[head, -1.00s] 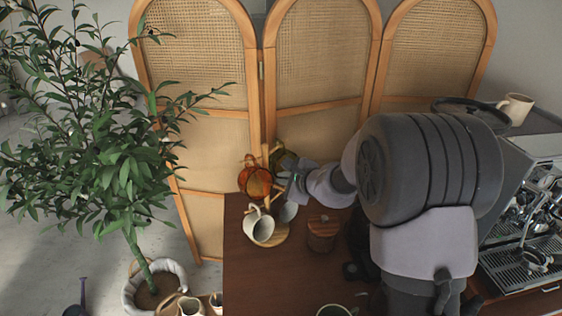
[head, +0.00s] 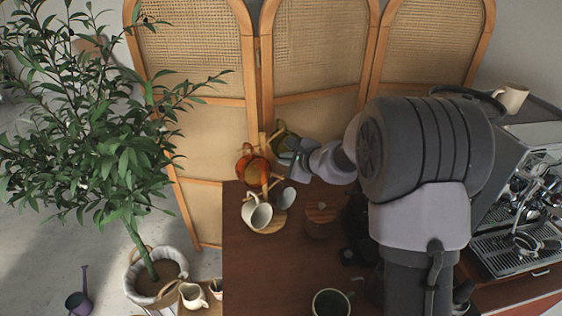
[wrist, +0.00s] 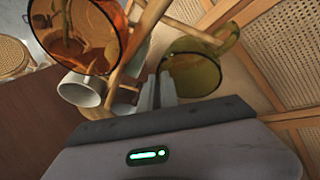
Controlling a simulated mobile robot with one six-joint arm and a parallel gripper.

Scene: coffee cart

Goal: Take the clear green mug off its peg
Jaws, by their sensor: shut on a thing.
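The clear green mug (head: 281,138) is olive-tinted glass at the back of the wooden mug tree (head: 266,175), partly behind my gripper. It also shows in the wrist view (wrist: 195,72), with its handle toward the upper right. My gripper (head: 288,164) reaches in from the right. In the wrist view its fingers (wrist: 160,90) are shut on the green mug's near rim. A peg seems to run close to the handle. I cannot tell whether the handle is still around it.
An amber mug (head: 250,171), a white mug (head: 256,213) and a grey mug (head: 285,198) hang on the tree. A wooden canister (head: 320,222) and a dark green mug (head: 331,303) stand on the counter. The cane screen (head: 310,125) is close behind; the espresso machine (head: 525,215) is right.

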